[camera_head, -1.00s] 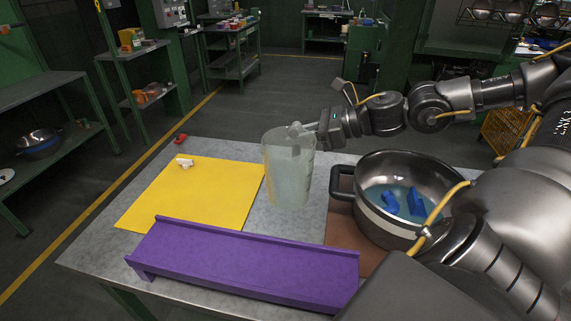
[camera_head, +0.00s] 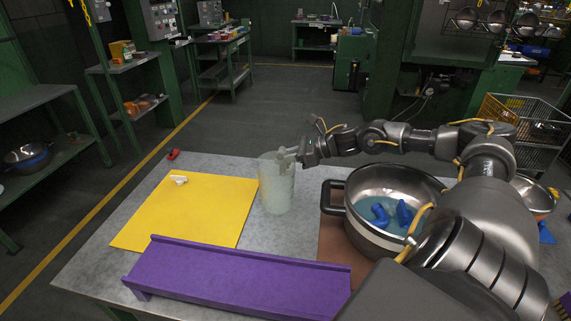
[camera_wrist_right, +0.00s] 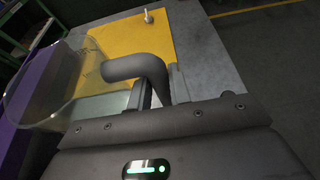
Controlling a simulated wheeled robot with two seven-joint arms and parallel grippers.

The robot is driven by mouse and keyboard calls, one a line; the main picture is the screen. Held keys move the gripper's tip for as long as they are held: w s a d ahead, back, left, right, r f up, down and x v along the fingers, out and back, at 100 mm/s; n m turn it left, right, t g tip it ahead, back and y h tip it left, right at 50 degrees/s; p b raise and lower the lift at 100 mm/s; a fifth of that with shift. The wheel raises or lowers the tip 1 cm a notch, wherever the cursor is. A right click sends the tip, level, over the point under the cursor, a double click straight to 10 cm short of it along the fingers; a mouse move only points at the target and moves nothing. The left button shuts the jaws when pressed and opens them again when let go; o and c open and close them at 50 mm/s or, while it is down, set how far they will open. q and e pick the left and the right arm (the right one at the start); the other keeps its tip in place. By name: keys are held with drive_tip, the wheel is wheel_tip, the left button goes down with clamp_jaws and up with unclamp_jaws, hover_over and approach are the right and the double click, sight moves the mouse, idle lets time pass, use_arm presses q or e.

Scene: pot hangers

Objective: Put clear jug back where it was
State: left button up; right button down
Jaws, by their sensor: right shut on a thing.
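The clear jug (camera_head: 275,190) is upright over the bare grey metal between the yellow mat (camera_head: 190,212) and the pot. I cannot tell whether its base touches the table. My right gripper (camera_head: 287,156) is shut on the jug's handle at the far right side of its rim. In the right wrist view, my right gripper (camera_wrist_right: 162,92) is closed around the grey curved handle, with the jug's clear wall (camera_wrist_right: 85,88) at the left. My left gripper is out of view.
A dark pot (camera_head: 367,230) with water and blue objects stands on a brown mat (camera_head: 332,228) at the right. A purple channel-shaped piece (camera_head: 235,278) lies along the front. A white object (camera_head: 179,179) is on the yellow mat; a red object (camera_head: 173,154) is behind it.

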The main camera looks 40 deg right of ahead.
wheel_tip(320, 180, down, 2)
drive_tip(key=shift+f+p, duration=0.2)
drive_tip(key=shift+p, duration=0.3)
drive_tip(key=shift+f, duration=0.3)
drive_tip(key=c, duration=1.3)
unclamp_jaws()
drive_tip(key=shift+f, duration=0.1)
drive_tip(key=shift+r, duration=0.2)
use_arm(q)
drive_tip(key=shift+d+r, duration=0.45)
use_arm(e)
drive_tip(key=v, duration=1.2)
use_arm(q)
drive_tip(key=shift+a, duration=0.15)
